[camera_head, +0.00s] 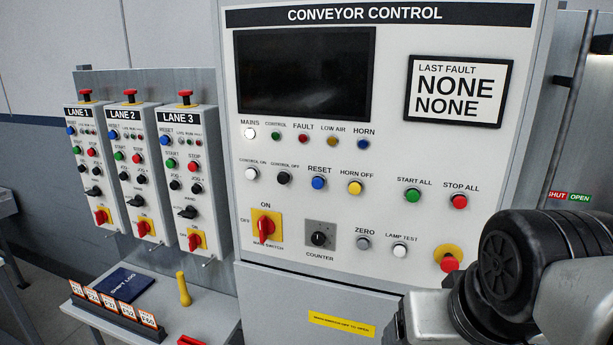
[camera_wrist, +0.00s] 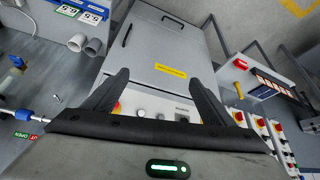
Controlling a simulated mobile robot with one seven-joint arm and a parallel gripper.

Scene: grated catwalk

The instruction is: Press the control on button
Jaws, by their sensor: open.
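The control on button (camera_head: 251,174) is a round white button at the left of the conveyor control panel (camera_head: 400,165), under a small "CONTROL ON" label. The black control off button (camera_head: 284,178) sits just right of it. In the head view my arm is at the lower right, and my fingertips are out of that picture. In the wrist view my gripper (camera_wrist: 157,90) is open and empty, its two dark fingers apart in front of the cabinet's lower part. I cannot make out the control on button in the wrist view.
The main switch (camera_head: 264,226) is a red knob on yellow below the button. A red emergency stop (camera_head: 449,262) is near my arm. The screen (camera_head: 304,73) is dark. Lane boxes (camera_head: 184,178) and a low table (camera_head: 215,320) stand left.

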